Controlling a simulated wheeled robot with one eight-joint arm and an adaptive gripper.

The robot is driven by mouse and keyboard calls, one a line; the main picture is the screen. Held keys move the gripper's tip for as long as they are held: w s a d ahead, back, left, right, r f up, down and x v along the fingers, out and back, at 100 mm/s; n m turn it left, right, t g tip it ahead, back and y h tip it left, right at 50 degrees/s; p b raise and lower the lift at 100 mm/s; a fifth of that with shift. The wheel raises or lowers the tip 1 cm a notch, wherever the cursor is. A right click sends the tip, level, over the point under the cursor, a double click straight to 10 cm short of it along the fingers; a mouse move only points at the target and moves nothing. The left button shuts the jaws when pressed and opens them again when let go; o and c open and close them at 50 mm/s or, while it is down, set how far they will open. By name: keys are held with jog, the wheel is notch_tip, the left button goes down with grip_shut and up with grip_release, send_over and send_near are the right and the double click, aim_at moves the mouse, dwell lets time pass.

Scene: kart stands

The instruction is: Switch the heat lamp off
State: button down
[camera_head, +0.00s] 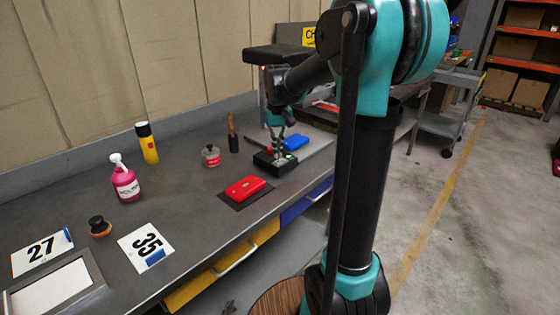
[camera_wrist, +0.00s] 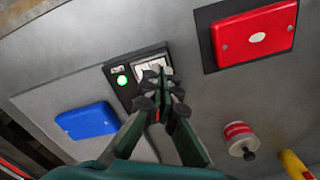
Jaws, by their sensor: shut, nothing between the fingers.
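A black switch box (camera_wrist: 113,73) lies on the grey bench top, with a lit green light (camera_wrist: 122,80) and a pale rocker switch (camera_wrist: 150,66). The box also shows in the head view (camera_head: 262,161), partly behind my gripper. My gripper (camera_wrist: 161,84) is shut and empty, with its fingertips over the rocker; I cannot tell whether they touch it. In the head view my gripper (camera_head: 281,146) points down at the box. A dark flat hood (camera_head: 280,53) above the bench, with a small red glow at its edge, may be the heat lamp.
A red case (camera_wrist: 256,35) on a dark mat and a blue case (camera_wrist: 87,120) lie on either side of the box. A red-labelled weight (camera_head: 211,156), a pink pump bottle (camera_head: 126,182) and a yellow bottle (camera_head: 147,145) stand farther left on the bench.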

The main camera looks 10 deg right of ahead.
aim_at(278, 161)
jog(key=shift+f, duration=1.1)
dwell(0.6)
jog(key=shift+r, duration=3.55)
